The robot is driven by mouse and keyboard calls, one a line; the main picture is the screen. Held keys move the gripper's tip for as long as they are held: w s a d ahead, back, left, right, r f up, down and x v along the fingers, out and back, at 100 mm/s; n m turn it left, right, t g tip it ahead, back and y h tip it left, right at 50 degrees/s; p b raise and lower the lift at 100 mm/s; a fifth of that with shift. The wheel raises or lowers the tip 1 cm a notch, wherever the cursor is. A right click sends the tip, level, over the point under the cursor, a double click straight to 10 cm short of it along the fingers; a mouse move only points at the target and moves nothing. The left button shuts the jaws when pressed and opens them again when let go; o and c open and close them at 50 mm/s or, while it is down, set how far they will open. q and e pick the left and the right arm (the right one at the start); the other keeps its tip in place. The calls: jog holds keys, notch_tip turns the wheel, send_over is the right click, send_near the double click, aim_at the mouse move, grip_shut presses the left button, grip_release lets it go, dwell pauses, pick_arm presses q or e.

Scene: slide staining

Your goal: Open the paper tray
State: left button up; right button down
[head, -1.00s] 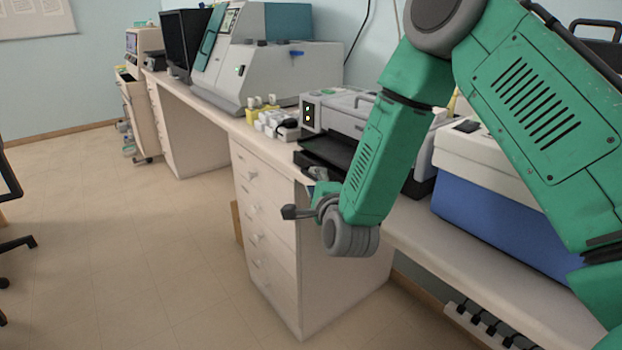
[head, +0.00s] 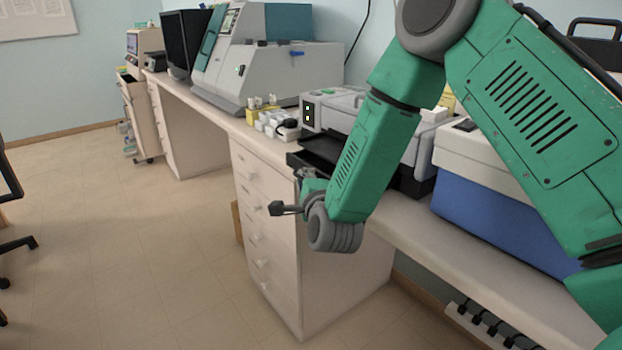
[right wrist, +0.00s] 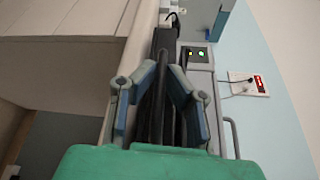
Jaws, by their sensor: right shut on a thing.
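The paper tray (head: 320,147) is the black tray low at the front of the white printer (head: 335,112) on the bench. It stands partly out, its front jutting past the bench edge. My right gripper (head: 306,178) is at the tray's front edge, partly hidden behind my own wrist. In the right wrist view the gripper (right wrist: 164,82) is shut on the dark tray (right wrist: 162,42), which runs between its two fingers. The exact grip point is hard to make out. My left gripper is in neither view.
White bottles and a yellow rack (head: 270,118) stand left of the printer. A large grey and teal machine (head: 270,75) is further back. A blue and white box (head: 500,215) stands on the right.

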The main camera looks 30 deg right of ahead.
jog(key=s+a+b, duration=0.1)
jog(key=a, duration=0.9)
jog(key=shift+f, duration=0.2)
jog(key=c, duration=1.6)
grip_release()
jog(key=shift+c, duration=0.2)
jog(key=shift+d, duration=0.1)
jog(key=shift+r, duration=0.1)
jog(key=f+v, duration=0.1)
jog(key=v, duration=1)
jog(key=shift+s+r, duration=0.4)
jog(key=shift+r, duration=0.05)
